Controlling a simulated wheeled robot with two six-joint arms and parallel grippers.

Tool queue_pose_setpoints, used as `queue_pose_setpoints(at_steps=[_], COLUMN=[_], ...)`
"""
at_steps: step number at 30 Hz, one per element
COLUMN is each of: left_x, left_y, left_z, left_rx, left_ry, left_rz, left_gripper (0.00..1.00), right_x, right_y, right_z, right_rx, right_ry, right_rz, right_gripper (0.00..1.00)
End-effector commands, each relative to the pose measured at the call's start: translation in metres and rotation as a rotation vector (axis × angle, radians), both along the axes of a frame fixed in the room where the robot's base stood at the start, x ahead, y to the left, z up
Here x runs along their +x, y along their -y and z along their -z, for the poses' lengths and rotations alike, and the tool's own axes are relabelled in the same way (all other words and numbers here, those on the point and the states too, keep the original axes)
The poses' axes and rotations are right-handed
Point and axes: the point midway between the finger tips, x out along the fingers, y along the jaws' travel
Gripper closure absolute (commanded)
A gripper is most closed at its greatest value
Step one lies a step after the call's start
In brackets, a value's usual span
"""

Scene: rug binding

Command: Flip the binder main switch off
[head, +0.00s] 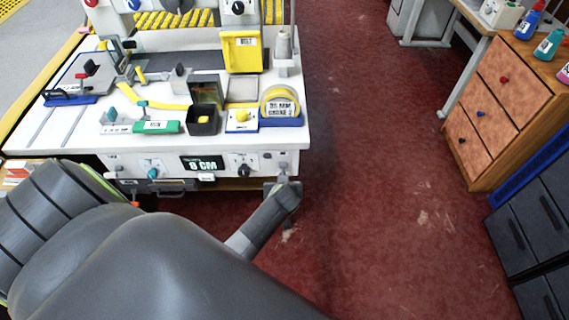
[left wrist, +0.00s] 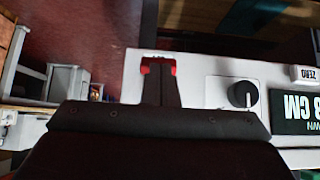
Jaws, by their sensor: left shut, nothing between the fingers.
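The binder (head: 60,135) is a white bench machine, with a front panel (head: 219,162) below its top. The panel carries a black display (head: 203,163) marked in CM and a black dial (head: 243,168). In the left wrist view the panel is upside down, with the dial (left wrist: 243,95) right of my fingers. My left gripper (head: 283,184) is at the panel's right end, just below a small fitting (head: 283,167). I cannot tell whether that is the main switch, or its position.
A yellow tape measure (head: 280,104), a black cup (head: 203,120) and a yellow bin (head: 243,52) stand on the bench top. Red floor (head: 380,190) lies open to the right. A wooden drawer unit (head: 500,110) and dark drawers (head: 530,230) stand farther right.

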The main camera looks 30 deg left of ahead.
Motion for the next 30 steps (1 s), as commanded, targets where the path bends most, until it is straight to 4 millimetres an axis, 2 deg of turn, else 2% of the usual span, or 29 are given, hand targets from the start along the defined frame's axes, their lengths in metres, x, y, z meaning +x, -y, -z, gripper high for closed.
queue_pose_setpoints(at_steps=[6,23,30], left_x=[0.0,0.0,0.002], left_y=[0.0,0.0,-0.002], left_z=[0.006,0.007,-0.008], left_rx=[-0.001,-0.002,-0.001], left_ry=[0.0,-0.001,-0.001], left_rz=[-0.001,-0.001,0.003], left_gripper=[1.0,1.0,1.0], right_x=[0.0,0.0,0.001], right_y=[-0.001,-0.003,-0.005], right_z=[0.005,0.006,-0.007], right_rx=[0.002,0.003,0.006], right_ry=[0.0,0.0,0.001], right_rz=[0.001,0.001,0.001], right_gripper=[0.64,0.64,0.64])
